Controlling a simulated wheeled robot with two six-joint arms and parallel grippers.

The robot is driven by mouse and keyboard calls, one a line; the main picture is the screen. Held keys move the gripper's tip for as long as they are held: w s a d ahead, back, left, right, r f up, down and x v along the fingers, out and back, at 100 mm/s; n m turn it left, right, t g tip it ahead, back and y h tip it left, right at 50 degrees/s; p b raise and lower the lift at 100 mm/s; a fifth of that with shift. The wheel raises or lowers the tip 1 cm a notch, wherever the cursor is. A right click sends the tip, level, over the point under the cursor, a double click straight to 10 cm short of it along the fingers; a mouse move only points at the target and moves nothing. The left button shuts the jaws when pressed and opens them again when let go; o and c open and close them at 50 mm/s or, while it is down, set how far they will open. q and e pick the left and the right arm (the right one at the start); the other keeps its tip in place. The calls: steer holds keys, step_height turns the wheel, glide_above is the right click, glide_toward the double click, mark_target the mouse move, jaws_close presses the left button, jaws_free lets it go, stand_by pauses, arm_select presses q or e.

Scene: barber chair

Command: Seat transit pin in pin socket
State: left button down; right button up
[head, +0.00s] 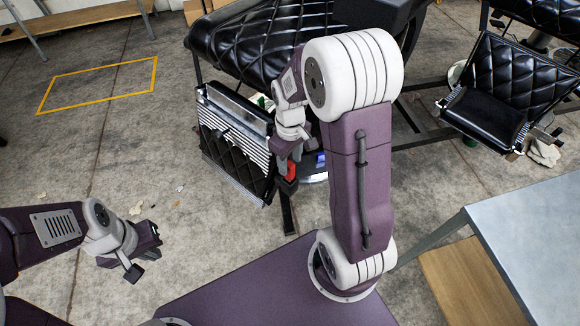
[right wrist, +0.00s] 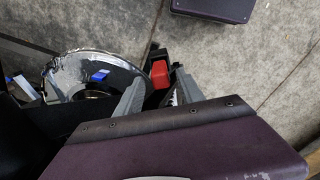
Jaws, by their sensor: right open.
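A small red block (head: 291,171), which may be the transit pin's head, shows beside the chair's base. In the right wrist view the red block (right wrist: 160,74) sits on a dark part between the two grey fingers of my right gripper (right wrist: 157,92). These fingers are apart, and I see no clear contact. A small blue piece (right wrist: 100,75) lies over the round metal base (right wrist: 125,66); it also shows in the head view (head: 320,158). I cannot tell which part is the pin socket. My left gripper (head: 143,264) looks open and empty over the floor, away from the chair.
The black quilted barber chair (head: 260,45) stands in front, with its ribbed footrest panel (head: 236,145) left of my right gripper. A second padded footrest (head: 495,95) is at right. A grey table (head: 530,235) stands at lower right. Floor at left is mostly clear.

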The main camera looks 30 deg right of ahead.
step_height(320, 180, up, 6)
steer(key=shift+r+p, duration=0.1)
steer(key=shift+p, duration=0.55)
steer(key=s+a+f+m+t, duration=0.1)
steer(key=s+a+f+m, duration=0.2)
steer(key=s, duration=0.5)
steer(key=shift+s+a+f+m, duration=0.2)
steer(key=shift+a+f+m, duration=0.15)
steer(key=shift+a+m, duration=0.6)
step_height(320, 180, up, 15)
steer(key=p, duration=1.5)
